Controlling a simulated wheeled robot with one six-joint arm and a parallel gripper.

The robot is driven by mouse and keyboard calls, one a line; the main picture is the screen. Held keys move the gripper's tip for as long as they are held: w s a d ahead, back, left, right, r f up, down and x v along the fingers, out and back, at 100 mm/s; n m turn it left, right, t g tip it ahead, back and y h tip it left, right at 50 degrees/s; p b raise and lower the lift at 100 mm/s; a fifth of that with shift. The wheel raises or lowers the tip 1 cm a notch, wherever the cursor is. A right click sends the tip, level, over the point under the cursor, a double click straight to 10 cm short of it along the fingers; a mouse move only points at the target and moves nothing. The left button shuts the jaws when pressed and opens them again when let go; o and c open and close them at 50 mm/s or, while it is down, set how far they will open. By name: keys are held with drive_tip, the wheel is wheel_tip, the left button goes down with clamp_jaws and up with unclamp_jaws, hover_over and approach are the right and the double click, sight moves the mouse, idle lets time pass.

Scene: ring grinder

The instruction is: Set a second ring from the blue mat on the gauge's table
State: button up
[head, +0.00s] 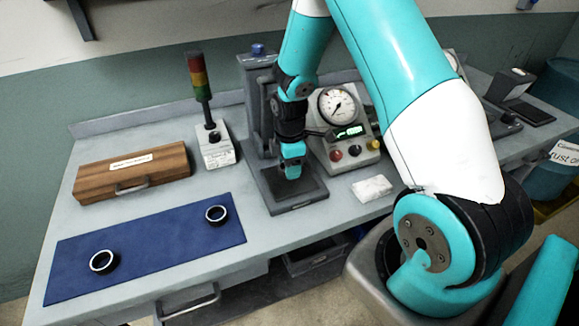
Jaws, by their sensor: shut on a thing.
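My gripper (292,172) is low over the dark table (299,201) of the gauge (258,105), fingers pointing down. It is shut on a ring, which the fingers and wrist mostly hide. I cannot tell whether that ring touches the table. Two dark rings with bright rims lie apart on the blue mat (160,262): one ring (103,262) at the left front, the other ring (216,215) near the right end. No other ring can be made out on the gauge's table.
A dial box (340,105) with coloured knobs stands right of the gauge, with a white block (372,188) in front. A signal lamp (200,80) and wooden case (133,172) stand to the left. Bare bench lies between the mat and the gauge.

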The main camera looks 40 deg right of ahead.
drive_tip(key=shift+f, duration=0.85)
drive_tip(key=shift+f, duration=0.25)
drive_tip(key=o, duration=1)
drive_tip(key=shift+r, duration=0.1)
drive_tip(key=shift+r, duration=0.1)
